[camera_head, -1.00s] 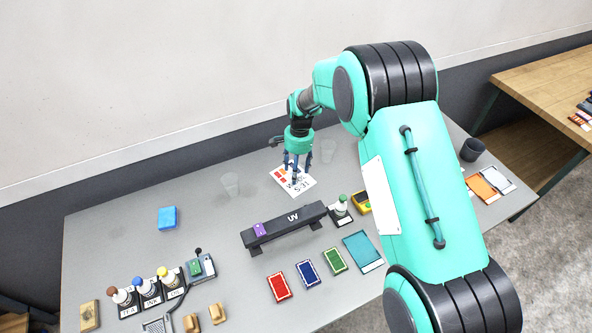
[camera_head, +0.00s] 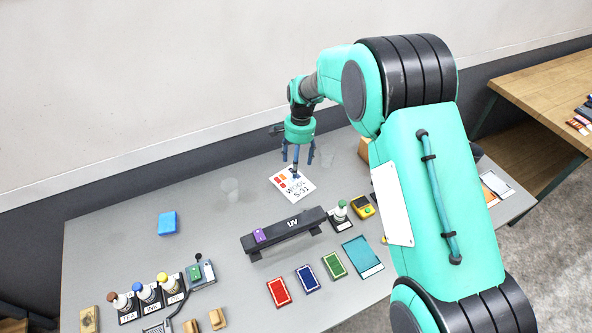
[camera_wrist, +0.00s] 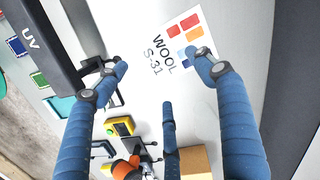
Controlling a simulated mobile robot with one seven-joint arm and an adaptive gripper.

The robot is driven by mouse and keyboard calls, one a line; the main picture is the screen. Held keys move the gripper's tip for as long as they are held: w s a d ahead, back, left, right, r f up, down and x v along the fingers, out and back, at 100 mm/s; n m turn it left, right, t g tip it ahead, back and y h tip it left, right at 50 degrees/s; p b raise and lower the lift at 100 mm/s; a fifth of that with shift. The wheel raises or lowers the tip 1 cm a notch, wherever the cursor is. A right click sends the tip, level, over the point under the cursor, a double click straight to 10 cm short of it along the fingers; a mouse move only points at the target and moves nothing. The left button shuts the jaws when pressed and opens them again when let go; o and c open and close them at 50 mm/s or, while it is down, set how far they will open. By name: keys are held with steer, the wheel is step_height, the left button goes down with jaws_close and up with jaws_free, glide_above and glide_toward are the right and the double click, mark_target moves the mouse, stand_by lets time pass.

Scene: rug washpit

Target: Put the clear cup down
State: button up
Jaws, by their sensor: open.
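A clear cup (camera_head: 230,189) stands upright on the grey table to the left of the white "WOOL S-31" card. A second clear cup (camera_head: 326,158), faint and partly lost against the table, stands just right of my gripper (camera_head: 298,160). I cannot tell which of the two the task means. My gripper is open and empty above the far part of the card (camera_head: 293,186), fingers pointing down.
A black UV bar (camera_head: 285,231) stands in front of the card. A blue block (camera_head: 167,223) lies at left, with several stamps and bottles at front left. Coloured pads line the front. My arm covers the right side. Bare table lies between the blue block and the left cup.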

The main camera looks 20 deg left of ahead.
steer(key=shift+w+r, duration=0.15)
steer(key=shift+r, duration=1.2)
steer(key=shift+w+r, duration=0.1)
steer(key=shift+r, duration=1.2)
steer(key=shift+d, duration=0.1)
steer(key=s+d+r+n+t, duration=0.15)
steer(key=s+d+r, duration=0.35)
steer(key=d+r, duration=0.8)
steer(key=s+d+r+t, duration=0.2)
steer(key=s+d+r, duration=0.2)
steer(key=d+r, duration=0.9)
steer(key=s+d+r+n+t, duration=0.15)
steer(key=s+d+r, duration=0.35)
steer(key=s+d, duration=0.75)
steer(key=s+d+t, duration=0.1)
steer(key=s+d, duration=0.2)
steer(key=s, duration=0.4)
steer(key=s+d+f, duration=0.1)
steer(key=s+d, duration=0.3)
steer(key=s, duration=0.3)
steer(key=shift+s+d+f+n+t, duration=0.2)
steer(key=shift+s+f+n+t, duration=0.1)
steer(key=shift+t, duration=0.1)
